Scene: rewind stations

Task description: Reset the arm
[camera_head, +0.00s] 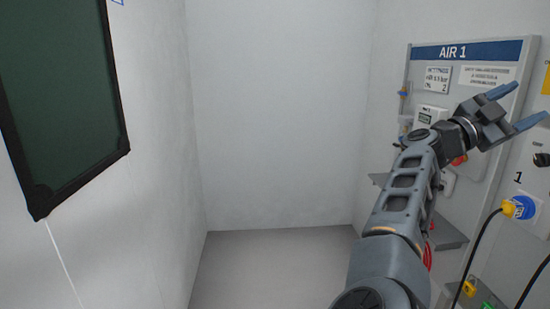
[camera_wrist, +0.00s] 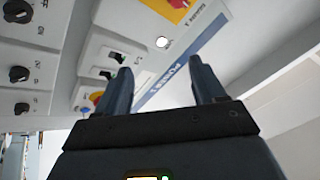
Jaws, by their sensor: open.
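My arm reaches up and to the right in the head view. My gripper (camera_head: 518,106) is at its end, in front of the panel headed AIR 1 (camera_head: 480,52). The two blue-grey fingers are spread apart with nothing between them. In the wrist view my gripper (camera_wrist: 163,88) also shows open and empty. My arm hides part of the AIR 1 panel.
A blue socket with a yellow plug (camera_head: 517,207) and black cable is at the right. A grey shelf (camera_head: 448,236) juts from the wall below my forearm. A dark framed board (camera_head: 62,90) hangs at left. Black knobs (camera_wrist: 19,74) are on the wrist-view panel. The middle floor (camera_head: 270,265) is clear.

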